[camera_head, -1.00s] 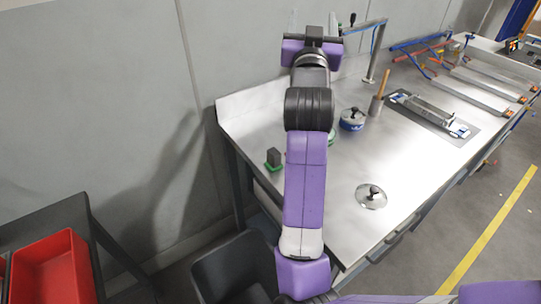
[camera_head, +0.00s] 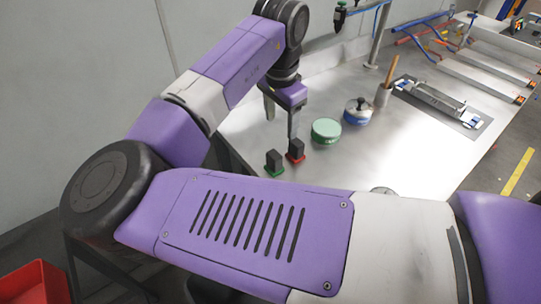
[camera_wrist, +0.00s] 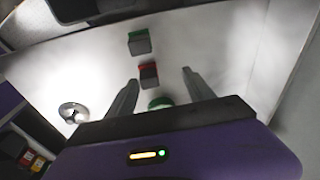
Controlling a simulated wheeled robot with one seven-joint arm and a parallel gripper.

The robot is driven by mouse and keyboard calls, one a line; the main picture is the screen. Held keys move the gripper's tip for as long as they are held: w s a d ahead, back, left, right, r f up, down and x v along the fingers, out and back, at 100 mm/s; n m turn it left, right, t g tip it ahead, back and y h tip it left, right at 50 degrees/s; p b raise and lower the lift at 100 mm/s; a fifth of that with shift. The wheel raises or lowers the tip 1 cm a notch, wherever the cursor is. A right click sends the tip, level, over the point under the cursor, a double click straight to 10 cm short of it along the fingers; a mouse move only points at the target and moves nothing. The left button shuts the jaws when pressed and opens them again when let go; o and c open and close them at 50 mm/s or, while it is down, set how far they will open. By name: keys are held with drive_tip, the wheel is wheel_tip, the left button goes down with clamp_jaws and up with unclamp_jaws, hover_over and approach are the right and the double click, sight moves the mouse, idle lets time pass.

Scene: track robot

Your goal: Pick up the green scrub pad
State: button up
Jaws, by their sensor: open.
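The green scrub pad (camera_head: 275,163), a dark block on a green base, stands on the metal worktop near its left edge. In the wrist view the green pad (camera_wrist: 139,43) lies beyond the fingertips, near the top. A similar pad with a red base (camera_head: 296,150) stands close beside it; in the wrist view this red pad (camera_wrist: 149,74) is nearer, in line with the gap between the fingers. My gripper (camera_head: 281,120) is open and empty, pointing down behind the pads; the wrist view shows both fingers (camera_wrist: 160,79) spread. Its exact height over the worktop is unclear.
A round green-topped container (camera_head: 326,131) and a blue pot with a lid (camera_head: 357,111) stand right of the pads. A loose lid (camera_wrist: 73,112) lies on the worktop, mostly hidden by my arm in the head view. A utensil holder (camera_head: 383,95) stands farther back.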

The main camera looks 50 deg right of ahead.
sight(274, 154)
drive_tip(key=a, duration=0.1)
drive_tip(key=a+y, duration=0.1)
drive_tip(key=s+a, duration=0.1)
drive_tip(key=shift+a+f+g+y, duration=0.15)
drive_tip(key=shift+f+g+y, duration=0.15)
drive_tip(key=shift+g, duration=0.1)
drive_tip(key=shift+a+f, duration=0.15)
drive_tip(key=shift+f, duration=1.75)
drive_tip(key=shift+a+f, duration=0.15)
drive_tip(key=shift+f, duration=1.75)
drive_tip(key=shift+c, duration=0.4)
clamp_jaws()
wheel_tip(274, 154, up, 20)
drive_tip(key=shift+p, duration=0.35)
